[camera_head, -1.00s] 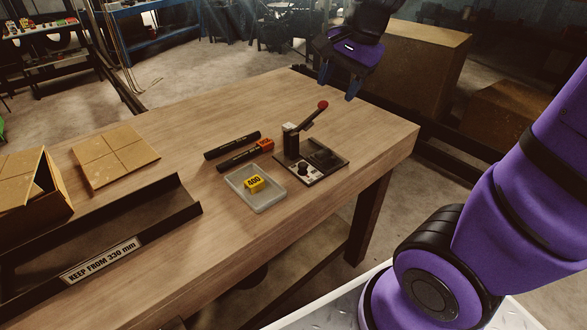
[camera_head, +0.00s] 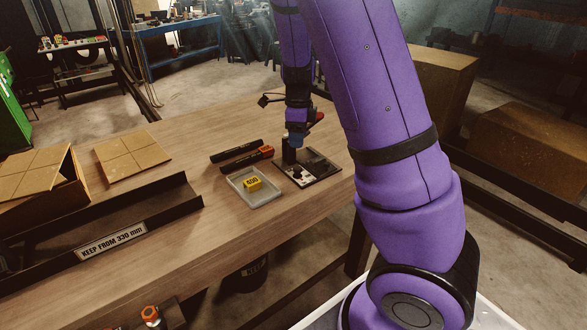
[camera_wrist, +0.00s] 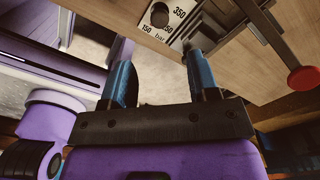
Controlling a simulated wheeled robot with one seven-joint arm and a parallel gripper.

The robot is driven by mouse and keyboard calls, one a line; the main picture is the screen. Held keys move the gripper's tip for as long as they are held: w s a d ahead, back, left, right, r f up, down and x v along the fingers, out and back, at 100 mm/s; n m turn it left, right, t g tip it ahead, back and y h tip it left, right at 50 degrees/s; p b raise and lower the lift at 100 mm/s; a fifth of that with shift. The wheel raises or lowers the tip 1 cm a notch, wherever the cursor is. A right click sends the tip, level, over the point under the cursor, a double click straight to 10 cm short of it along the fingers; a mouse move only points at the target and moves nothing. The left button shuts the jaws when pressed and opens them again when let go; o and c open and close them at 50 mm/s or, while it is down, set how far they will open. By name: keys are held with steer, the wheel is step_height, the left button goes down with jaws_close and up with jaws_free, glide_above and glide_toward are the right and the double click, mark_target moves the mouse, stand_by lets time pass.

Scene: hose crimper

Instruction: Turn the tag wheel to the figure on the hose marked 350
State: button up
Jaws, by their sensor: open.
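The crimper (camera_head: 316,162) stands on a dark base on the bench, with a red-ended lever (camera_wrist: 268,42). At its front is a pale dial plate (camera_wrist: 164,37) with a round black knob (camera_head: 297,172), which shows in the wrist view (camera_wrist: 159,14). The plate reads 350, 150, a partly hidden figure and bar; I cannot tell where the knob points. My gripper (camera_head: 296,139) is over the crimper, open and empty. In the wrist view its blue fingers (camera_wrist: 160,78) are apart, short of the knob. Two black hoses (camera_head: 236,150) lie left of the crimper; their markings are unreadable.
A clear tray (camera_head: 265,198) holds a yellow block marked 400 (camera_head: 252,183). One hose has an orange end (camera_head: 266,151). A dark trough marked KEEP FROM 330 mm (camera_head: 112,241) and cardboard boxes (camera_head: 40,178) occupy the left. Bare bench lies between the trough and hoses.

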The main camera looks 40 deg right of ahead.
mark_target(298, 168)
step_height(298, 168, down, 11)
steer(key=shift+r, duration=0.2)
stand_by(0.4)
steer(key=c, duration=0.9)
